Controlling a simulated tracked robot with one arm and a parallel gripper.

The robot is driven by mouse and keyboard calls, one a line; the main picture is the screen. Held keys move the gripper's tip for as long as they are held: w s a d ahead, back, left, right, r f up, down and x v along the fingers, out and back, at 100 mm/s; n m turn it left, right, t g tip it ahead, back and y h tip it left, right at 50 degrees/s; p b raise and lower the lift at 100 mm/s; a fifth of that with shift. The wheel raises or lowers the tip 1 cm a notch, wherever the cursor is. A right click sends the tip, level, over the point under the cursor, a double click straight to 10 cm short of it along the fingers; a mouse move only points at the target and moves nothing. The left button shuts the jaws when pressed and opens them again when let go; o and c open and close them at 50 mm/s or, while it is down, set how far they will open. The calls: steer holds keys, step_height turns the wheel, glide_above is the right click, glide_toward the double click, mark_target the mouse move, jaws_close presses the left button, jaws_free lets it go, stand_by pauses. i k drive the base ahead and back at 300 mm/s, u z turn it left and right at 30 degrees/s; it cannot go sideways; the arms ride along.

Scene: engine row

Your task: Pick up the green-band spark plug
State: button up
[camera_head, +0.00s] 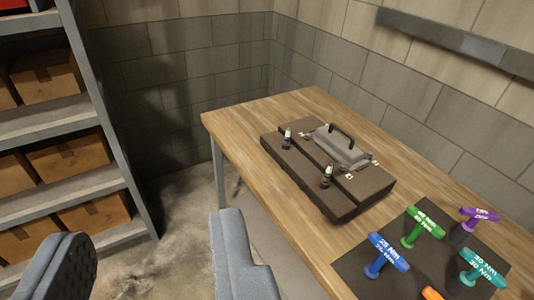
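The green-band spark plug (326,175) stands upright on the front part of a dark brown case or block (345,208) on the wooden table. It is small in view, with a white upper part and a green band. A second spark plug (287,139) stands farther back to its left; its band colour is hard to tell. My gripper (153,238) is open and empty at the lower left, its two fingers wide apart. It is off the table's left side, to the left of both plugs and apart from them.
A grey handled engine part (340,147) sits behind the plugs. Coloured T-handle tools, blue (387,253), green (423,227), teal (482,268) and purple (478,217), stand on a dark mat (350,265) at right. Metal shelves (60,127) with boxes stand left. Walls close off the back.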

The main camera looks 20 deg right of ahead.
mark_target(326, 179)
steer(key=i, duration=1.5)
steer(key=z, duration=0.7)
